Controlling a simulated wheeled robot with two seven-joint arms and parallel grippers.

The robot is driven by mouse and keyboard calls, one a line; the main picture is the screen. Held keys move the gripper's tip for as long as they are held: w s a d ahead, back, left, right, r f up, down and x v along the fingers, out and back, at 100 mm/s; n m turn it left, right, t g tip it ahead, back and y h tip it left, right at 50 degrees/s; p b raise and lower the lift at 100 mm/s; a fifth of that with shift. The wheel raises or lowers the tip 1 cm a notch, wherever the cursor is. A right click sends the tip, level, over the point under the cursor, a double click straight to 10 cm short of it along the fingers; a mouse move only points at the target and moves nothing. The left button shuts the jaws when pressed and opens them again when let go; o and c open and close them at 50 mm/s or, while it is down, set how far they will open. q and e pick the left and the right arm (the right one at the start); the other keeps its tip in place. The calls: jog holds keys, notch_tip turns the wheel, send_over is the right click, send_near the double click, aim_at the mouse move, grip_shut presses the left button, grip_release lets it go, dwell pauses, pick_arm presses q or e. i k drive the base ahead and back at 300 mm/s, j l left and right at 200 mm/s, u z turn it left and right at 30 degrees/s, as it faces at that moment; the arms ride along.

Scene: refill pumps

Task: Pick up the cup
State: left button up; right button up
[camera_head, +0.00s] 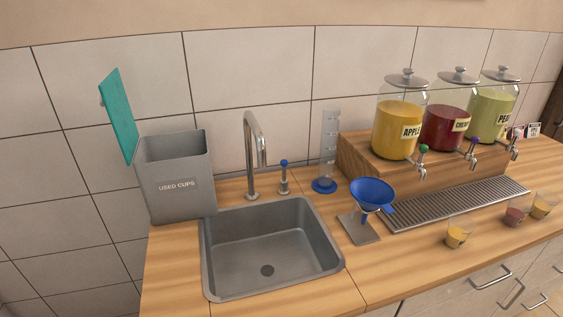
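Three small clear cups stand on the wooden counter at the right, in front of the drip tray. One cup (456,237) holds yellow liquid and stands nearest, apart from the others. A second cup (515,217) holds dark red liquid. A third cup (542,208) holds yellow-orange liquid and stands close beside the second. All are upright. The task does not say which cup is meant. Neither of my grippers shows in the head view.
A sink (270,250), faucet (254,150), blue funnel on a stand (372,194), measuring cylinder (329,150) and drip tray (460,203) line the counter. Three juice jars (401,130) stand behind.

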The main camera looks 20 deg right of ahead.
aim_at(544, 201)
jog(key=z, duration=2.15)
jog(key=i+l+u, duration=0.25)
jog(key=i+l, duration=0.25)
jog(key=i+l+u, duration=0.2)
jog(key=i+l, duration=0.3)
jog(key=l, duration=0.15)
